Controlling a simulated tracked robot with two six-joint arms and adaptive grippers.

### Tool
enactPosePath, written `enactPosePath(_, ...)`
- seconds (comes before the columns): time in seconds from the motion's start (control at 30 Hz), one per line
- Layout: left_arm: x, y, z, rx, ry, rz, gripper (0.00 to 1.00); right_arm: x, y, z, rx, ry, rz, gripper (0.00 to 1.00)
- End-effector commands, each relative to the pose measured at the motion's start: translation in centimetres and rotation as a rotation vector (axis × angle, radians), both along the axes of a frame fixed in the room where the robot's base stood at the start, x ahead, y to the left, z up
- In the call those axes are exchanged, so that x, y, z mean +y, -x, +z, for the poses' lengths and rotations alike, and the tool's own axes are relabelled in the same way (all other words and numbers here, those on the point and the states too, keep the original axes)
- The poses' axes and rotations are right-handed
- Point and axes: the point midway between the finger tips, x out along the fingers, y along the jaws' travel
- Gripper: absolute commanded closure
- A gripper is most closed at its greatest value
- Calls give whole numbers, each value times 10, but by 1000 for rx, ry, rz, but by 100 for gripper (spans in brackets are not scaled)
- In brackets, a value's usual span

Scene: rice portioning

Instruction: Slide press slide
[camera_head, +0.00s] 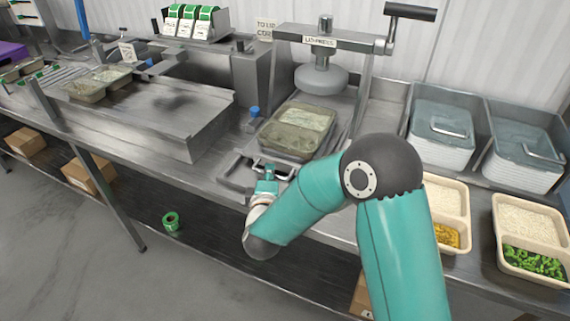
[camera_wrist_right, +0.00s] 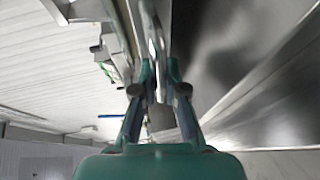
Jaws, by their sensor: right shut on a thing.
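The lid press (camera_head: 322,62) stands at the back centre, with a round grey press head hanging below its labelled crossbar. A filled tray with a greyish clear cover (camera_head: 297,128) sits on the press slide in front of the head, not fully under it. The slide's metal handle (camera_head: 238,166) sticks out at the counter's front. My right gripper (camera_head: 266,178) is shut on the slide handle; the wrist view shows its fingers (camera_wrist_right: 160,85) closed around a thin metal bar. My arm hides part of the slide's right side. My left gripper is not in view.
Two lid bins (camera_head: 440,145) stand at the right. Two open trays of rice, one with yellow food (camera_head: 447,236) and one with green (camera_head: 534,262), stand before them. A conveyor with another tray (camera_head: 84,91) lies left. A blue-topped item (camera_head: 254,112) stands beside the slide.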

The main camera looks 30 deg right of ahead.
Motion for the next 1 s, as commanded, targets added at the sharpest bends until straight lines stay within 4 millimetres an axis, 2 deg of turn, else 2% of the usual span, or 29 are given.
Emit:
enactPosePath(0.03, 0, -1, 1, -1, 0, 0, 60, 11, 7, -3, 11, 0, 2, 100)
enactPosePath(0.2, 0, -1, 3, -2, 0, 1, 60, 41, 24, -3, 10, 1, 6, 100)
enactPosePath(0.4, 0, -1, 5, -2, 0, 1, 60, 62, 39, -4, 11, 1, 10, 100)
enactPosePath(0.93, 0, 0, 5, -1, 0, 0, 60, 73, 45, -6, 16, -1, 17, 100)
enactPosePath(0.97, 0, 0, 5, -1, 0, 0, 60, 74, 45, -6, 15, -1, 17, 86)
enactPosePath(1.0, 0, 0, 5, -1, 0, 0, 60, 74, 45, -6, 16, -1, 18, 79)
